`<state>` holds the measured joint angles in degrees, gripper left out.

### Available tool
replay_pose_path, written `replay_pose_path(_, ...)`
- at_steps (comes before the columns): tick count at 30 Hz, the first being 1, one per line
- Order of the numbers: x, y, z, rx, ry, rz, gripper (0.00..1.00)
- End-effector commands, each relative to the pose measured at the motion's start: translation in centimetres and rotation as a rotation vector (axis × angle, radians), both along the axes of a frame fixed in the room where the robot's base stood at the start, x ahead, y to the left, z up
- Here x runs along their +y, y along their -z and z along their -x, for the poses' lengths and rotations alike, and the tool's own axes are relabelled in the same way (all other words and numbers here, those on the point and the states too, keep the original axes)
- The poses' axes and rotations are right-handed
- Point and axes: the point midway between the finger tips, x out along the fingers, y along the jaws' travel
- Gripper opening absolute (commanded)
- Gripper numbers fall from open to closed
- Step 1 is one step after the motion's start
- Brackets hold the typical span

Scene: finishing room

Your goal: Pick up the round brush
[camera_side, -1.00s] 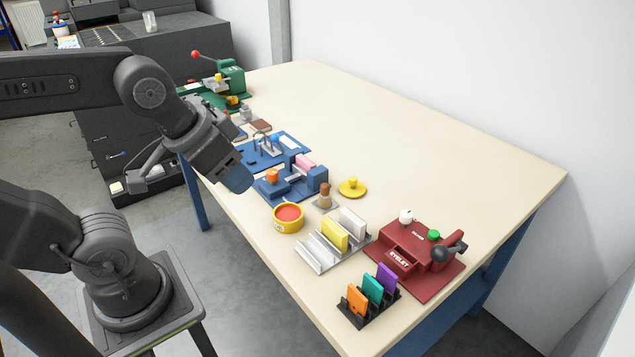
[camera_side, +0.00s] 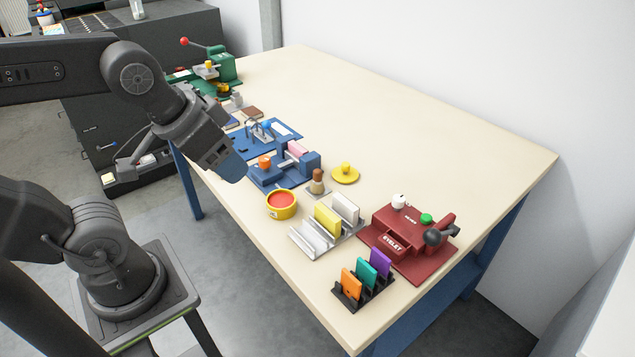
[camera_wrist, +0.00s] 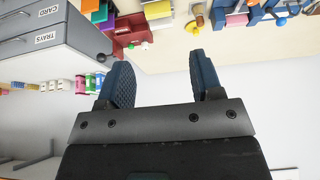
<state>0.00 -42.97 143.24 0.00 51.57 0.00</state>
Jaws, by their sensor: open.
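The round brush (camera_side: 317,182) stands upright on the table in the side view, with a brown handle above a pale base. It is between the yellow tub with a red top and the yellow disc with a knob. In the wrist view a small brown shape (camera_wrist: 199,9) near the top edge looks like it. My gripper (camera_side: 235,172) hangs left of the brush, near the table's front edge and apart from it. In the wrist view its two dark blue fingers (camera_wrist: 160,78) are spread with nothing between them.
Near the brush are the yellow tub (camera_side: 281,205), the yellow disc (camera_side: 345,175), a blue fixture (camera_side: 271,178) and a metal rack (camera_side: 304,241) with cards. A red eyelet press (camera_side: 405,243) and a black card holder (camera_side: 351,302) stand to the right. The table's back half is bare.

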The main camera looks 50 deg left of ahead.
Motion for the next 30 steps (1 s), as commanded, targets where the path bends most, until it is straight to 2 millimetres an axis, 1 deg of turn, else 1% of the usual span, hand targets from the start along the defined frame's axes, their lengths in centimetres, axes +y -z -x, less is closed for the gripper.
replay_pose_path(2, 0.0, 0.0, -0.1, 0.001, -0.003, 0.001, 0.60)
replay_pose_path(4, 0.1, -0.1, -0.6, 0.009, -0.020, 0.003, 0.60)
replay_pose_path(7, 0.6, -0.2, -2.3, 0.033, -0.079, 0.012, 0.60)
replay_pose_path(8, 0.7, -0.1, -3.1, 0.042, -0.105, 0.016, 0.60)
replay_pose_path(11, 1.5, 0.2, -6.2, 0.076, -0.209, 0.030, 0.60)
replay_pose_path(12, 1.9, 0.5, -7.6, 0.089, -0.254, 0.035, 0.60)
replay_pose_path(14, 2.4, 1.0, -9.6, 0.105, -0.320, 0.042, 0.60)
replay_pose_path(18, 3.8, 3.2, -14.4, 0.139, -0.475, 0.056, 0.60)
replay_pose_path(21, 4.7, 5.5, -17.5, 0.159, -0.577, 0.062, 0.60)
replay_pose_path(24, 5.5, 7.7, -20.0, 0.171, -0.663, 0.067, 0.60)
replay_pose_path(27, 6.2, 9.6, -21.7, 0.179, -0.729, 0.070, 0.60)
replay_pose_path(30, 6.5, 10.8, -22.7, 0.181, -0.767, 0.074, 0.60)
